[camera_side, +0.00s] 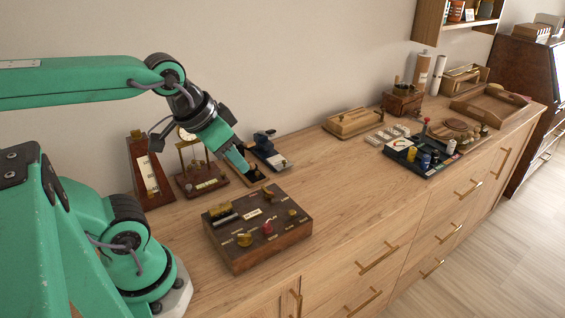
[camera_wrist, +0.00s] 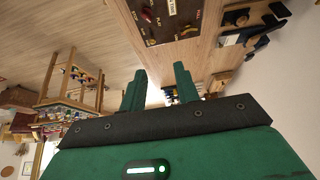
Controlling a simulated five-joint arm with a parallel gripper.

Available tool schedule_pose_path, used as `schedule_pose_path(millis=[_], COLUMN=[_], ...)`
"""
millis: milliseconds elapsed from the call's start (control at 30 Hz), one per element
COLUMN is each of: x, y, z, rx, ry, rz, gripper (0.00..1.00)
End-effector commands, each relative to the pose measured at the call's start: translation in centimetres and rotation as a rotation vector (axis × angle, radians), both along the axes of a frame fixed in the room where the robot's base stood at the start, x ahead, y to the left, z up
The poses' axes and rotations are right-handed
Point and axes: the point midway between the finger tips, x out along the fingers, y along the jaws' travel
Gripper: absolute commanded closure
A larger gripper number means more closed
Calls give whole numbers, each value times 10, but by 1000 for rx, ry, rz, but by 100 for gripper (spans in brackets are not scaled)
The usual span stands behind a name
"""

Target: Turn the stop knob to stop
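A dark wooden control box (camera_side: 222,242) sits on the cabinet top, right of my arm's base. It carries a red knob (camera_side: 267,229), a brass knob (camera_side: 244,240) at its front left, a smaller brass knob (camera_side: 292,212) at right and a brass lever at the back. The box (camera_wrist: 165,28) also shows at the top of the wrist view. My gripper (camera_side: 245,167) is above and behind the box, apart from it. In the wrist view its fingers (camera_wrist: 160,88) are apart and empty.
Behind the box stand a wooden metronome-like stand (camera_side: 150,175), a brass balance (camera_side: 196,165) and a small dark device (camera_side: 268,150).

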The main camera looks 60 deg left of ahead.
Motion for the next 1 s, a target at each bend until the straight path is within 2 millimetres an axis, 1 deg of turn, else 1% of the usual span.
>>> schedule_pose_path(millis=[267, 467, 667, 1000], x=[6, 18, 34, 56], y=[-1, -3, -6, -12], z=[-5, -19, -40, -82], rx=[-18, -55, -94, -127], ry=[36, 122, 235, 413], rz=[31, 110, 225, 426], gripper=[69, 69, 69, 69])
